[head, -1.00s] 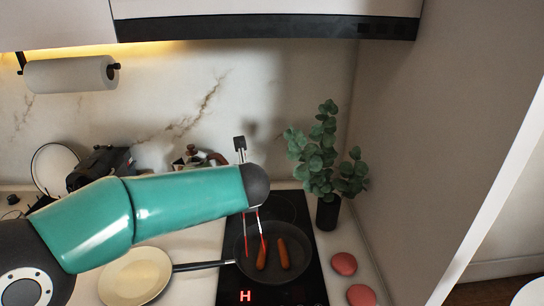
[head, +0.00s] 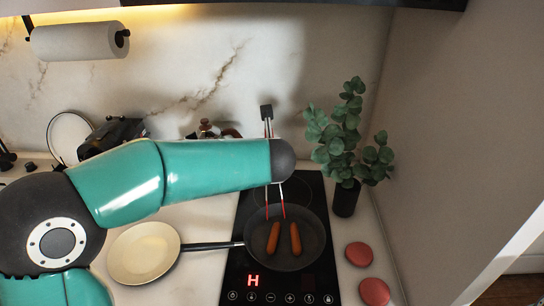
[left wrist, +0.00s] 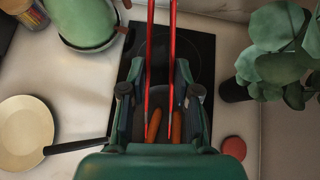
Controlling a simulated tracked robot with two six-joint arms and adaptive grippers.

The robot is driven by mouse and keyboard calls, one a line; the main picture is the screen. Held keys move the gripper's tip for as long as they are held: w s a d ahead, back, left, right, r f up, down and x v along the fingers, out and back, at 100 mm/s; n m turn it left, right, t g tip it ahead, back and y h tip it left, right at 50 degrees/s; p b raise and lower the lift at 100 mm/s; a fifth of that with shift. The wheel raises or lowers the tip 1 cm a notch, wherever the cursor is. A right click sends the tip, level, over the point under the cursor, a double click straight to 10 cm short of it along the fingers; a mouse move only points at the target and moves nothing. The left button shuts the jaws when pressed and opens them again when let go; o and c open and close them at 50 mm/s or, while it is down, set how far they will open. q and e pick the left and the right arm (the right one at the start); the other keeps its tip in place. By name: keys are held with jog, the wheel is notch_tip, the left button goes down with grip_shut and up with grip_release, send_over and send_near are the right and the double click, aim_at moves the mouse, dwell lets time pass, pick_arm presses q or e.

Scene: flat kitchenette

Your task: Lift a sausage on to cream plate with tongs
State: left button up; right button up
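My left gripper (left wrist: 158,75) has its fingers on either side of the red tongs (left wrist: 172,60) and is closed on them. In the head view my arm hides this gripper; the tongs (head: 283,204) show above and below it, tips down over the pan, slightly apart. Two brown sausages (head: 273,238) (head: 295,239) lie side by side in the dark frying pan (head: 313,257). The tong tips look near their far ends; I cannot tell whether they touch. The cream plate (head: 143,252) stands empty on the counter, left of the pan. My right gripper is not in view.
The pan sits on a black cooktop (head: 238,275), its handle (head: 210,246) pointing toward the plate. A potted plant (head: 345,199) stands right of the cooktop, with two red round objects (head: 359,254) (head: 374,291) nearer. A green vessel (left wrist: 88,22) stands beyond the plate.

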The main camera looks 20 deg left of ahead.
pick_arm(q)
notch_tip(320, 180, down, 10)
jog(key=b, duration=0.8)
jog(key=shift+r, duration=0.25)
jog(key=shift+c, duration=0.5)
grip_shut()
notch_tip(320, 180, up, 12)
jog(key=p, duration=1)
